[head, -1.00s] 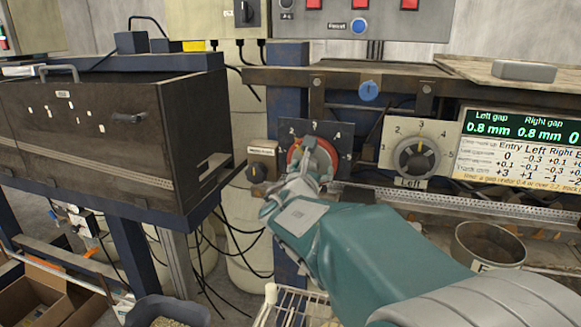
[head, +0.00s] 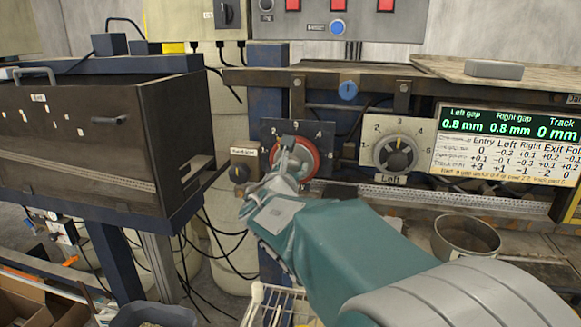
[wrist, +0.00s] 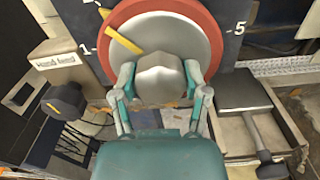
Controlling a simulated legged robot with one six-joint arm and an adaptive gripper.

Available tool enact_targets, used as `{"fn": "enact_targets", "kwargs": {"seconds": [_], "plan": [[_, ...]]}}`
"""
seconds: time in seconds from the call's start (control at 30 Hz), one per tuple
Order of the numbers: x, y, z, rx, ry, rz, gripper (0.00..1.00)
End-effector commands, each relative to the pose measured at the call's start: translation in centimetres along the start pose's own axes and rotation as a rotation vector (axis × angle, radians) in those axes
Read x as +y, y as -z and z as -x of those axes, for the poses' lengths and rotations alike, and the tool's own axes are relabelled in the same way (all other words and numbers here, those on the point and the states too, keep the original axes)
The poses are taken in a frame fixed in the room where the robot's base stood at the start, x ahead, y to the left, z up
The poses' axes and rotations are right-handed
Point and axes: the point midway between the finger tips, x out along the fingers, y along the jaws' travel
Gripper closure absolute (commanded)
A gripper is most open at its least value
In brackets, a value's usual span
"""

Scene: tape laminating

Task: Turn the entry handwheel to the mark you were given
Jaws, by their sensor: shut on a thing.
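The entry handwheel (head: 309,157) has a red rim and a grey face. It sits on a dark plate (head: 326,133) with numerals, left of the Left dial (head: 395,152). In the wrist view the handwheel (wrist: 190,38) fills the top, and its yellow pointer (wrist: 124,42) points up and left, a little above the 1. A 5 shows at right; other numerals are cut off. My gripper (head: 287,152) is shut on the wheel's central knob. In the wrist view my gripper (wrist: 160,78) has one finger on each side of that knob (wrist: 160,80).
A display (head: 508,137) reads left gap 0.8 mm, right gap 0.8 mm, track 0 mm, above an adjustment table. A small black knob (head: 238,174) is close left of the wheel. A dark cabinet (head: 90,140) stands at left. A round tin (head: 466,238) stands at right.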

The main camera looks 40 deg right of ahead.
Motion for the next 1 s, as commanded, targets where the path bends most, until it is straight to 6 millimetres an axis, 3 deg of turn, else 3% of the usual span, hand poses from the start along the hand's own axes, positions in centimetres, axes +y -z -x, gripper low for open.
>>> {"fn": "enact_targets", "kwargs": {"seconds": [0.27,1.0], "plan": [[0.03,-0.01,-0.14,0.000,-0.001,-0.086,0.89],[0.06,-0.02,-0.16,0.001,-0.001,-0.606,0.89]]}}
